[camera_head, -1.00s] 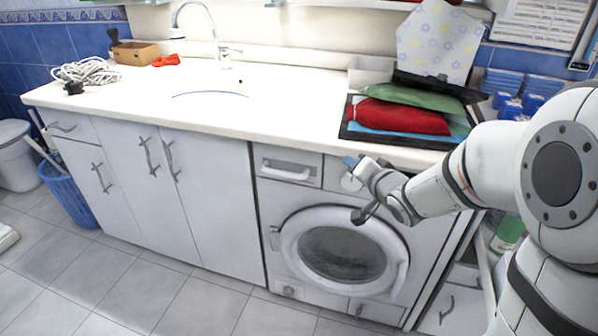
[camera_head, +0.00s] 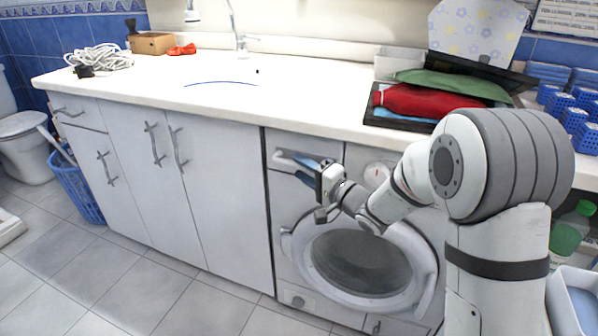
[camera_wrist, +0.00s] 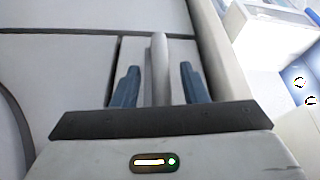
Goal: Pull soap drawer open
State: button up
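The soap drawer (camera_head: 278,141) is at the upper left of the white washing machine and looks shut, its face flush with the front. Its pale bar handle (camera_head: 290,155) is partly hidden by my gripper (camera_head: 304,171), which is right in front of the drawer. In the wrist view, the handle (camera_wrist: 160,55) stands between the two blue fingers of my gripper (camera_wrist: 158,72). The fingers are open, with a visible gap on each side of the handle. I see no contact between them.
The washing machine's round door (camera_head: 362,265) is just below my gripper. The white counter (camera_head: 250,100) overhangs the drawer. A dial (camera_head: 376,172) is to the right. Cabinet doors (camera_head: 215,200) are to the left, and the tiled floor (camera_head: 110,285) in front is clear.

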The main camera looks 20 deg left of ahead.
jog(key=shift+w+a+r, duration=0.1)
jog(key=shift+w+a, duration=0.15)
jog(key=shift+a, duration=0.3)
grip_shut()
